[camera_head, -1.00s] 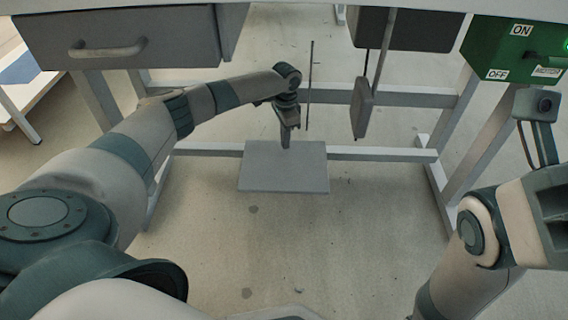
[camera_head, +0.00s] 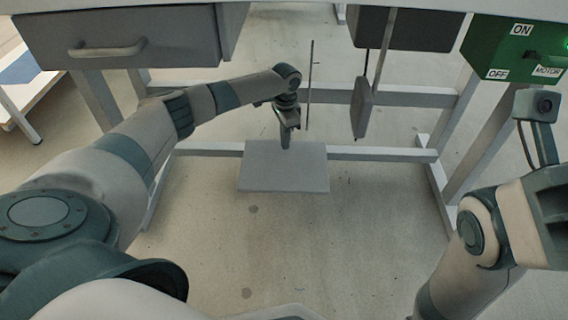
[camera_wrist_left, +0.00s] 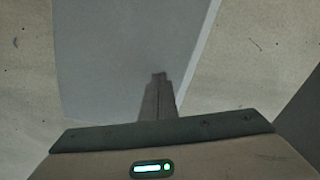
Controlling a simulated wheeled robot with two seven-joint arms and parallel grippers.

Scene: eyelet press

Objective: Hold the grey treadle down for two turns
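The grey treadle (camera_head: 284,172) is a flat plate low under the bench. It also shows in the left wrist view (camera_wrist_left: 110,50). My left gripper (camera_head: 286,143) points down at the treadle's far edge, with its fingertips at or just over the plate. In the left wrist view the gripper's fingers (camera_wrist_left: 158,80) look closed together with nothing between them, over the plate near its edge. Whether the tips press on the plate is hard to tell. My right arm (camera_head: 480,235) is at the lower right, and its gripper's fingers are out of view.
A thin dark rod (camera_head: 310,85) stands behind the treadle. A grey hanging pedal-like block (camera_head: 362,107) is to its right. A green switch box (camera_head: 510,50) marked ON, OFF and MOTOR is at upper right. A drawer (camera_head: 120,45) is at upper left. Floor in front is clear.

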